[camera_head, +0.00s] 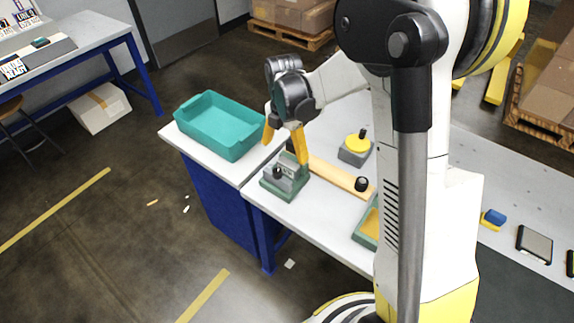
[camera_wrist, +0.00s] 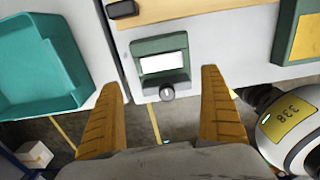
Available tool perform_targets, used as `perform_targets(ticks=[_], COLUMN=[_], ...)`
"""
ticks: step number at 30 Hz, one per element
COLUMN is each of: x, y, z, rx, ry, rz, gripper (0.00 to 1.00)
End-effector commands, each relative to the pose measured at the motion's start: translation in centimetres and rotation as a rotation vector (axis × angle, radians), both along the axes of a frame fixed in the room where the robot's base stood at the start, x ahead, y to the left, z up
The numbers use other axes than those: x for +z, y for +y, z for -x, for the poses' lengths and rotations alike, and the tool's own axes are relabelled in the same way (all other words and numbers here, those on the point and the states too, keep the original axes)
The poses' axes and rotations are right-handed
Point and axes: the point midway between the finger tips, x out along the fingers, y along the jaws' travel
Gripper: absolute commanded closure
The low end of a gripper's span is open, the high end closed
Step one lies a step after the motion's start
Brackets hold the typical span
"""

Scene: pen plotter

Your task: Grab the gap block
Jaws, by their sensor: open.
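My gripper (camera_head: 284,142) is open, its two orange fingers pointing down above a green fixture (camera_head: 284,190) near the table's front edge. A small grey block with a black knob (camera_head: 278,172) sits on that fixture; it may be the gap block, but no label shows. In the wrist view, the green fixture (camera_wrist: 160,46) with a bright white plate (camera_wrist: 163,63) lies between and beyond the fingertips (camera_wrist: 160,80). Nothing is held.
A teal bin (camera_head: 220,125) stands left of the fixture. A wooden bar (camera_head: 335,173) runs behind it, with a black knob (camera_head: 362,184) near its right end. A grey block with a yellow disc (camera_head: 356,147) stands farther back. A green tray (camera_head: 367,228) lies to the right.

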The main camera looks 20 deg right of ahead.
Motion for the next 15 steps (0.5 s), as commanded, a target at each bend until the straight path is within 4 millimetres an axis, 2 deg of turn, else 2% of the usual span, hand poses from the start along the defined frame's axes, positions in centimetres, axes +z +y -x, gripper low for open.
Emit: perform_targets(ticks=[1,6,11,15], x=[-1.1,-3.9,-5.1,-7.2], y=[0.0,0.0,-0.1,-0.3], z=[0.0,0.0,0.1,0.4], rx=[-0.001,-0.002,-0.003,-0.004], ry=[0.0,-0.001,-0.001,-0.002], rz=[0.0,0.0,0.0,0.0], gripper=[0.07,0.07,0.07,0.07])
